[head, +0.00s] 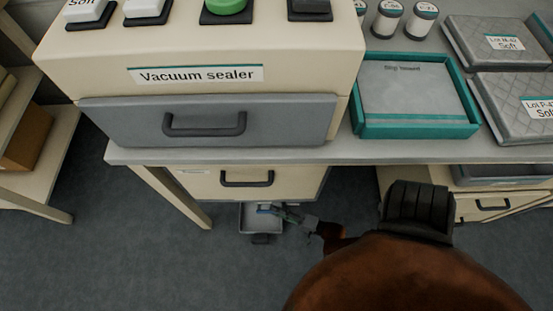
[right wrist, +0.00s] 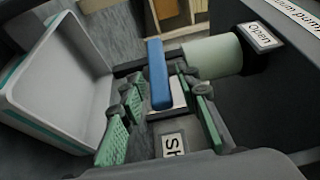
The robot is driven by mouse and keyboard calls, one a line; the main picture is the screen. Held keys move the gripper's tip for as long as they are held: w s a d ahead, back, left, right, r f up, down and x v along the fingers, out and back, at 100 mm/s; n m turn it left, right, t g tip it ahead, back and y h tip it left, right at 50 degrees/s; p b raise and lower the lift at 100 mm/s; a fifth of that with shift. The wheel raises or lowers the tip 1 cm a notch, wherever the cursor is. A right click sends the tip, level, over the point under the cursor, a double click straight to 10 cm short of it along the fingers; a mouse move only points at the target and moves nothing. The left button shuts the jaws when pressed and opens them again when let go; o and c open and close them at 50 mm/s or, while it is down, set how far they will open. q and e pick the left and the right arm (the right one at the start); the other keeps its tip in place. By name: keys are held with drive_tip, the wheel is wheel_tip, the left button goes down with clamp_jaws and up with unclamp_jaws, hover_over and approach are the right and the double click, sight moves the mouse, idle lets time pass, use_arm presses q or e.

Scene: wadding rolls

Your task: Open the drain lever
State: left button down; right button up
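A blue lever (right wrist: 159,75) shows in the right wrist view, its near end toward a label reading "Sh" (right wrist: 174,146), the rest of which is cut off. A label reading "Open" (right wrist: 261,35) is at the upper right, next to a pale green cylinder (right wrist: 212,57). My right gripper (right wrist: 160,112) is open, with green finger pads on either side of the lever; I cannot tell whether either touches it. In the head view my right gripper (head: 283,213) is low under the bench, by a small blue part (head: 264,209). My left gripper is not in view.
A grey tray (head: 243,219) is beneath the bench; a pale tray (right wrist: 50,85) stands left in the wrist view. Dark housing (right wrist: 290,90) is close on the right. The bench edge (head: 420,151) and the vacuum sealer (head: 110,50) are above my right gripper.

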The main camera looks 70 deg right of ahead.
drive_tip(key=shift+a, duration=0.1)
clamp_jaws()
drive_tip(key=shift+d, duration=0.2)
idle(0.3)
